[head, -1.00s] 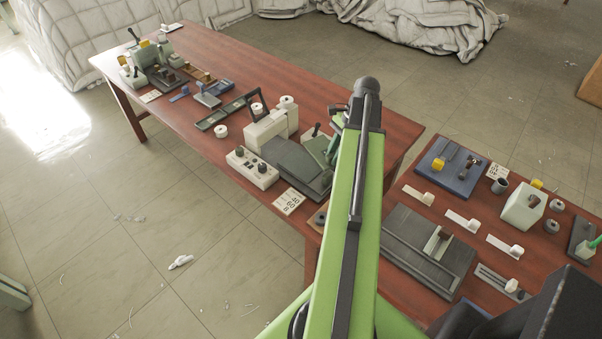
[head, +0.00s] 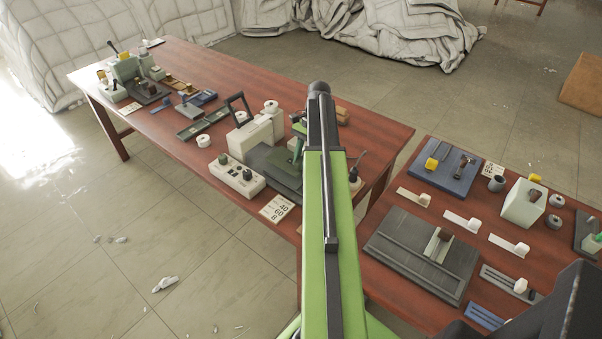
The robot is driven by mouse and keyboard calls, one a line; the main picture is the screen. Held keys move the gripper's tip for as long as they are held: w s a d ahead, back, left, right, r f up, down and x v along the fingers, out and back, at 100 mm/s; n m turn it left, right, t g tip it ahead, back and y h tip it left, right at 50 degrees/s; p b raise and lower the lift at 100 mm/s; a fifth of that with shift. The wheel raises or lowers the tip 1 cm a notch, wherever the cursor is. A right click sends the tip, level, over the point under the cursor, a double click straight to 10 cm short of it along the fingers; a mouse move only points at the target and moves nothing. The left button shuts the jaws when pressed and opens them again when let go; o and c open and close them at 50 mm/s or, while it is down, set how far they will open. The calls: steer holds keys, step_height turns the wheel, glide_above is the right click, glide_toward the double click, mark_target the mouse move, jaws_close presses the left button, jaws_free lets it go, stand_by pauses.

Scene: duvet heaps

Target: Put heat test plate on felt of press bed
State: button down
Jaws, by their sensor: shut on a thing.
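The press stands on the long red-brown table (head: 372,126), left of my raised arm. Its pale body (head: 250,135) has a black lever handle. Its dark flat bed (head: 258,158), apparently with the felt on top, reaches to the right towards my arm. My green and black arm rises through the middle of the view and covers the bed's right end. Green and dark parts show just left of the arm, over the bed; I cannot tell what they all are. My gripper is hidden behind the arm. I cannot make out the heat test plate.
A white control box (head: 237,177) and a number card (head: 277,208) lie by the press at the table's front edge. A knobbed tool (head: 356,170) stands right of my arm. A second table at right holds a grey board (head: 400,240), a blue tray (head: 440,175) and white blocks.

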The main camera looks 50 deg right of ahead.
step_height(320, 180, down, 4)
steer(key=b, duration=0.4)
steer(key=shift+f, duration=0.15)
steer(key=shift+r, duration=0.25)
steer(key=c, duration=1.7)
jaws_free()
steer(key=shift+f, duration=0.25)
steer(key=o, duration=0.4)
steer(key=shift+r, duration=0.1)
steer(key=shift+o, duration=0.2)
steer(key=shift+r, duration=0.1)
steer(key=p+v, duration=1.1)
steer(key=v, duration=0.1)
steer(key=shift+a, duration=0.1)
